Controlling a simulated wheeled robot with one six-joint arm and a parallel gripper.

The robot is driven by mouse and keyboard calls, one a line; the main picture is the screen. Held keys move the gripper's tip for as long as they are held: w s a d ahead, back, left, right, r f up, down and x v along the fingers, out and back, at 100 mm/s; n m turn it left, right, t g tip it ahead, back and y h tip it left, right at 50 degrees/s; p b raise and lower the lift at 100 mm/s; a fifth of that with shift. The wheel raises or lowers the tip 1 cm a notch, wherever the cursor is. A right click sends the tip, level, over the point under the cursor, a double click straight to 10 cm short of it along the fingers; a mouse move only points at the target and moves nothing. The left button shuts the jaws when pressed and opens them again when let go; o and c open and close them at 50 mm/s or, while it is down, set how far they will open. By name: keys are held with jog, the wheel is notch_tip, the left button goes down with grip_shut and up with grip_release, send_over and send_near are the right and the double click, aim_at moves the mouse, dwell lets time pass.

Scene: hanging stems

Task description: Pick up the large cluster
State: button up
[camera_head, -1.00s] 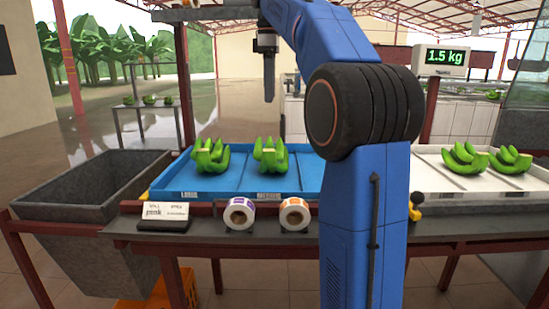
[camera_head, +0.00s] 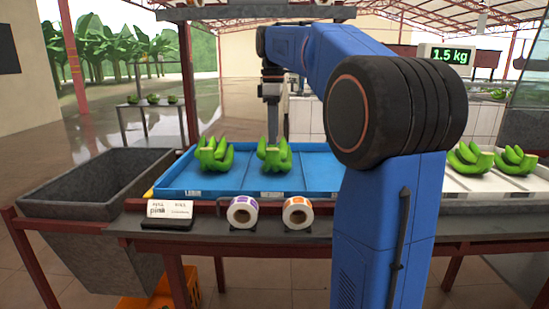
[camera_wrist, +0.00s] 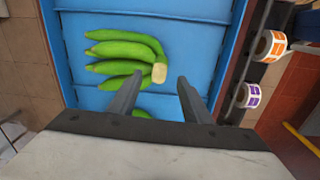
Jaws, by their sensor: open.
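Two green banana clusters sit in the blue tray: a left one (camera_head: 215,156) and a right one (camera_head: 274,156). They look close in size, and I cannot tell which is the large cluster. My gripper (camera_head: 272,118) points down above the right cluster, apart from it. In the wrist view my gripper (camera_wrist: 158,92) is open and empty, its two fingers spread. A cluster with a pale cut crown (camera_wrist: 125,53) lies just beyond the fingertips. A bit of another green cluster (camera_wrist: 140,113) shows between the fingers, mostly hidden by my gripper.
The blue tray (camera_head: 315,178) has an empty right part. Two more clusters (camera_head: 468,160) lie on the white tray at right. Two label rolls (camera_head: 243,211) stand at the front edge. A grey bin (camera_head: 90,190) is at left. A scale display (camera_head: 450,56) reads 1.5 kg.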

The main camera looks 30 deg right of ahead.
aim_at(273, 149)
jog(key=shift+w+f, duration=0.15)
jog(key=shift+f, duration=2.05)
grip_shut()
jog(key=shift+r, duration=0.1)
